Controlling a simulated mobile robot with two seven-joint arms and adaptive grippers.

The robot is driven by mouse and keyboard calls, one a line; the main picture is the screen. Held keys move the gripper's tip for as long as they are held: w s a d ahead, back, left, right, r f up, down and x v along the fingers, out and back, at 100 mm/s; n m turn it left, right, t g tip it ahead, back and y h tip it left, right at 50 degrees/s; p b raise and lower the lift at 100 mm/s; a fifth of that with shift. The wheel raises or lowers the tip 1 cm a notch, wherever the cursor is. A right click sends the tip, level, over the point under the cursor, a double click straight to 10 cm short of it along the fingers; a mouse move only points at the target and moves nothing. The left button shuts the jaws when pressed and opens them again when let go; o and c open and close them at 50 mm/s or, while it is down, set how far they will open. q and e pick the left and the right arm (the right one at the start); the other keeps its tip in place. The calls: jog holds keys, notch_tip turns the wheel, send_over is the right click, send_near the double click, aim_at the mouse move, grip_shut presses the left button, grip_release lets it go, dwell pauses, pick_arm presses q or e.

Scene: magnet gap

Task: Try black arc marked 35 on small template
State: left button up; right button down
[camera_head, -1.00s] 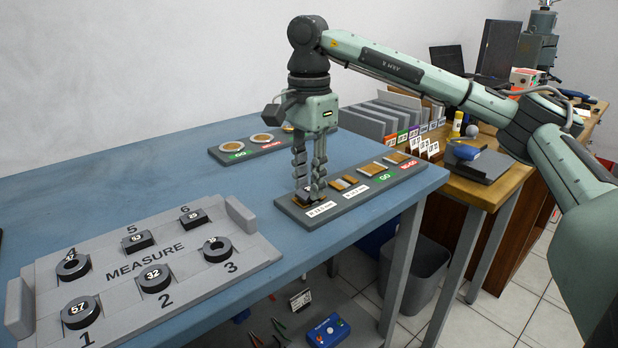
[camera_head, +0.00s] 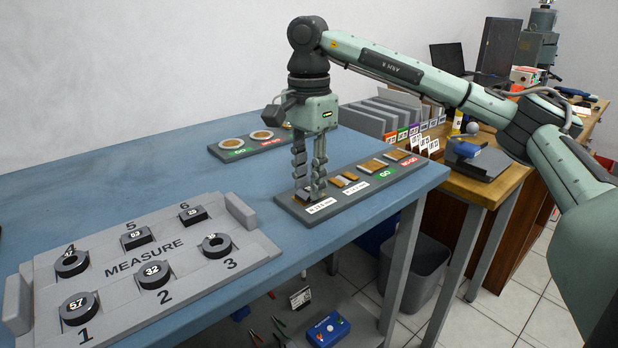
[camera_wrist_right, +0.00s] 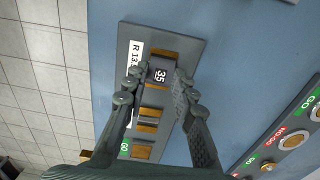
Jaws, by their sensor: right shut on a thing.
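My right gripper (camera_head: 310,192) is lowered over the near left end of a grey gauge board (camera_head: 291,207) on the blue bench. In the right wrist view, its fingers (camera_wrist_right: 160,77) are shut on the black arc (camera_wrist_right: 160,71), which shows a white 35 label facing up. The arc lies at the brass small template (camera_wrist_right: 166,54), beside the white R 13.5 mm label (camera_head: 322,206). Whether the arc touches the template's curve is hidden by the fingers. More brass pieces (camera_head: 371,166) lie further along the board. My left gripper is not seen.
A grey MEASURE tray (camera_head: 205,267) holds several numbered black parts in the foreground. A second GO/NO-GO board (camera_head: 226,156) with round brass pieces lies behind. A wooden side bench (camera_head: 462,190) stands right. The bench middle is clear.

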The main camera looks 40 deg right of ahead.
jog(key=c, duration=1.2)
grip_release()
jog(key=c, duration=0.5)
jog(key=shift+r+p, duration=1.7)
jog(key=shift+r, duration=0.6)
